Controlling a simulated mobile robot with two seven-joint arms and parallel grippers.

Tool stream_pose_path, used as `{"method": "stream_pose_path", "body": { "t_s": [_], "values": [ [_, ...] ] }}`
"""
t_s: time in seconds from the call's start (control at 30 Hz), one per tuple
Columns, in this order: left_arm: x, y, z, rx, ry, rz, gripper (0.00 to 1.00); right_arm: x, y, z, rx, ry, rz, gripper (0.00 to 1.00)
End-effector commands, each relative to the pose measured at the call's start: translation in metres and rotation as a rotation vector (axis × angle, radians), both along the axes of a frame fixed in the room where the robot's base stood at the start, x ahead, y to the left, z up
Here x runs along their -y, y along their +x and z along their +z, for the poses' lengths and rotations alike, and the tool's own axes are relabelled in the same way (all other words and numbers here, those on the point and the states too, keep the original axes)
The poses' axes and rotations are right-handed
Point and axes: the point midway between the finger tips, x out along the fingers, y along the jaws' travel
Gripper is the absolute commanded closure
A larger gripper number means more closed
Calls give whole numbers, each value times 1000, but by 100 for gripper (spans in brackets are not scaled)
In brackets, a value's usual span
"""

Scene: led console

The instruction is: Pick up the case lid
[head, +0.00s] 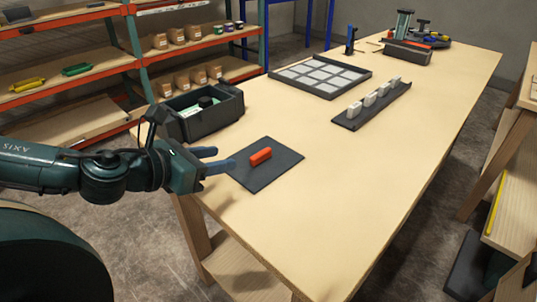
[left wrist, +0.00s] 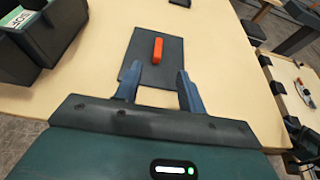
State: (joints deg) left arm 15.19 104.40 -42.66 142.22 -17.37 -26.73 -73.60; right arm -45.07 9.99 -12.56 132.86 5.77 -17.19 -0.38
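A small orange-red block (head: 260,156) lies on a dark flat mat (head: 262,178) near the table's left edge. It is the likeliest case lid, but I cannot tell for certain. The block also shows in the left wrist view (left wrist: 157,50), ahead of the fingers and roughly centred between them. My left gripper (head: 221,160) is open and empty, with its blue fingers at the mat's left side, pointing toward the block and apart from it. It also shows in the left wrist view (left wrist: 158,76). My right gripper is in neither view.
A dark open bin (head: 228,112) with a green-and-white item stands behind the mat. A gridded tray (head: 292,93) and a dark rail holding several pale blocks (head: 369,97) are farther back. Equipment (head: 407,52) stands at the far end. The table's front and right are clear.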

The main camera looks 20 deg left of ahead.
Motion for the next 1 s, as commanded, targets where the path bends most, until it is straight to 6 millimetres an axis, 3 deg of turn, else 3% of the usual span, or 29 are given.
{"method": "stream_pose_path", "body": {
  "t_s": [0.5, 0.83, 1.0],
  "values": [
    [17, 50, -20, -1, -11, 6, 60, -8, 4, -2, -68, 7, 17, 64],
    [23, 66, -30, -3, -6, 3, 60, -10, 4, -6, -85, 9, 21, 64],
    [29, 85, -42, -3, -10, 3, 60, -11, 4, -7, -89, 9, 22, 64]
  ]
}}
